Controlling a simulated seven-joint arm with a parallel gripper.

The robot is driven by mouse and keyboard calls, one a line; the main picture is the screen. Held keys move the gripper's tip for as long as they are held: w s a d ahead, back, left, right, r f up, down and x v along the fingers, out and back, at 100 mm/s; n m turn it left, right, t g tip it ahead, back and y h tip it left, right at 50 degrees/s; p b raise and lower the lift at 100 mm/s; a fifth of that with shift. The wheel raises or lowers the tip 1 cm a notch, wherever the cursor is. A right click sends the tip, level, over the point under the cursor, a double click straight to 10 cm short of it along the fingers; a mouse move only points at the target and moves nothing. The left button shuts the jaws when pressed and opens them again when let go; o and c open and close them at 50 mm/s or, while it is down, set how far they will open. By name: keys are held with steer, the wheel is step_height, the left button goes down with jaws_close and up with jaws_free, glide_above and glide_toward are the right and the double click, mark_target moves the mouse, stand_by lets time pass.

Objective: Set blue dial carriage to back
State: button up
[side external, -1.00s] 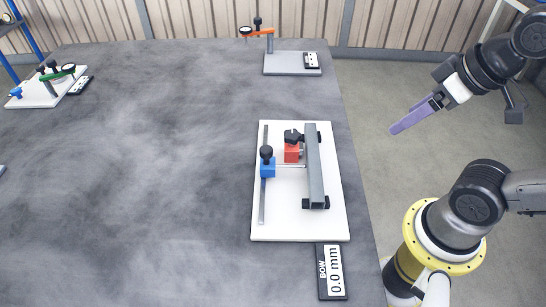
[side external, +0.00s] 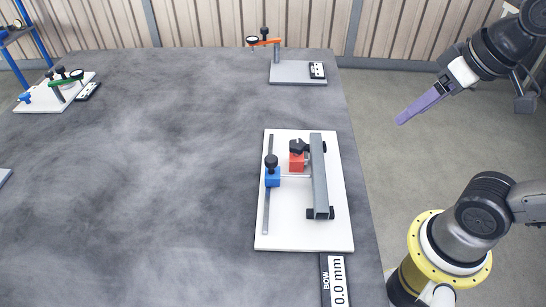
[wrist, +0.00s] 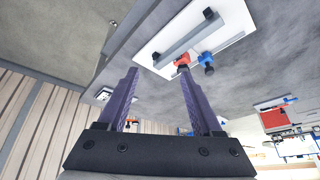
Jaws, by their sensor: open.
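The blue dial carriage (side external: 272,178), a blue block with a black knob on top, sits on a thin grey rail (side external: 267,215) along the left side of a white base plate (side external: 300,240). It is nearer the rail's far end than its near end. In the wrist view the blue carriage (wrist: 207,62) is beyond my fingertips. My gripper (side external: 402,121) has purple fingers and hangs in the air to the right of the plate, past the table edge. In the wrist view my gripper (wrist: 159,75) shows two spread fingers with nothing between them.
A red block (side external: 297,162) with a black knob stands right of the carriage, beside a grey bar (side external: 319,180). A BOW 0.0 mm readout (side external: 336,285) lies at the plate's near end. Other fixtures stand at the back (side external: 298,74) and far left (side external: 55,98). The table's middle is clear.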

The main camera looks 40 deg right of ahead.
steer(key=w+a+r+g, duration=0.1)
steer(key=w+a+r, duration=0.1)
steer(key=w+r, duration=0.35)
steer(key=n+g, duration=0.1)
steer(key=g, duration=0.3)
glide_above(271, 158)
step_height(271, 158, down, 8)
step_height(271, 158, down, 13)
steer(key=shift+f, duration=0.2)
jaws_close()
stand_by(0.6)
